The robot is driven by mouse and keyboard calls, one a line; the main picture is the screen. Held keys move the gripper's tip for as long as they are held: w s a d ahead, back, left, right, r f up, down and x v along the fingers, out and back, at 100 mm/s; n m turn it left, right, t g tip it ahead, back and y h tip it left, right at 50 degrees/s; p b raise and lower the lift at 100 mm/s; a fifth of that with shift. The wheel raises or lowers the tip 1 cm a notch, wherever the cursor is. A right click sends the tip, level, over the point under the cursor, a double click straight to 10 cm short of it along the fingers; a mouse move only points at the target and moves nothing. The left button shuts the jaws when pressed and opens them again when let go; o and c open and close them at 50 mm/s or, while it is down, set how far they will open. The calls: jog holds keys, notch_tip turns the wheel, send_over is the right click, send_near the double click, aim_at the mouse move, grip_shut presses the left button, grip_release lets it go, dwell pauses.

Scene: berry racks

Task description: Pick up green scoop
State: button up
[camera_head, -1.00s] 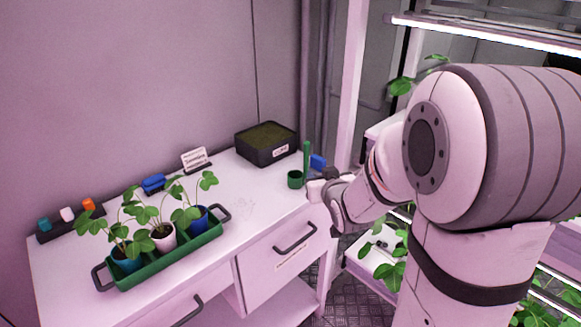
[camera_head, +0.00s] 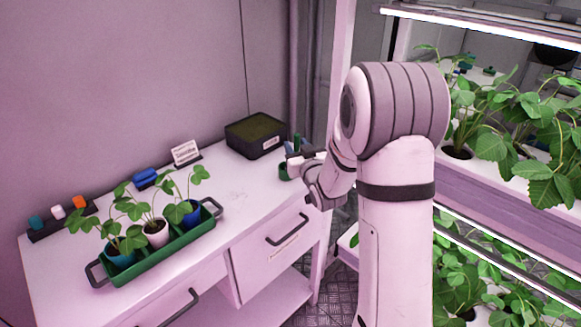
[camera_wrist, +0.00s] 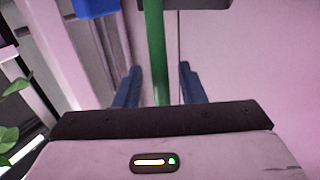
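The green scoop (camera_head: 284,171) stands on the white bench top at its back right corner, with its handle pointing up. Its cup is partly hidden by my gripper in the head view. In the wrist view the green handle (camera_wrist: 155,45) runs between the two blue fingers of my gripper (camera_wrist: 160,82). There is a gap between the handle and each finger, so the gripper looks open around the handle. In the head view my gripper (camera_head: 291,151) is at the handle, just above the cup.
A black soil tray (camera_head: 256,149) stands left of the scoop. A blue object (camera_wrist: 97,8) shows at the top of the wrist view. A green planter (camera_head: 160,257) with potted plants is at the bench front. A plant rack (camera_head: 500,208) stands at right.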

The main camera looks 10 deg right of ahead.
jog(key=shift+w, duration=0.15)
grip_shut()
jog(key=shift+r, duration=0.1)
dwell(0.3)
